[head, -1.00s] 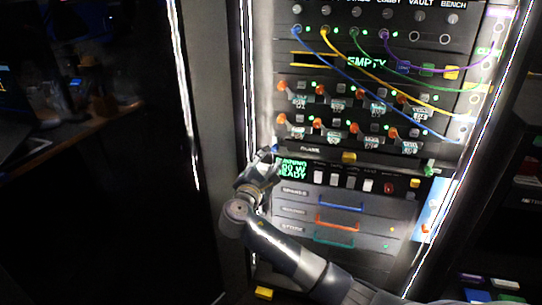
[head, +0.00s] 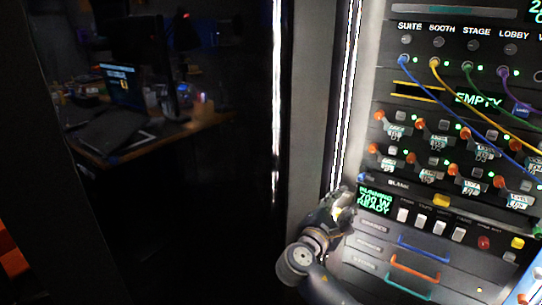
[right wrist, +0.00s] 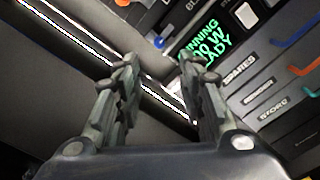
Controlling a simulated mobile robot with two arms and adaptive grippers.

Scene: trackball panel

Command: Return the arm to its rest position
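My right gripper (head: 343,203) is at the left edge of the rack panel, just below and left of the green display (head: 376,200) reading "RUNNING 700 W READY". In the right wrist view its two fingers (right wrist: 158,72) stand apart with nothing between them. Beyond them are the rack's lit edge strip and the display (right wrist: 207,42). The fingers look clear of the panel face, but the exact gap is hard to judge. My left gripper is not in view.
The rack holds coloured patch cables (head: 470,95), rows of orange-tipped switches (head: 421,124), white rocker switches (head: 430,222) and drawers with blue (head: 424,245), red and teal handles. A dark desk (head: 150,140) stands at the back left. Dark open space lies left of the rack.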

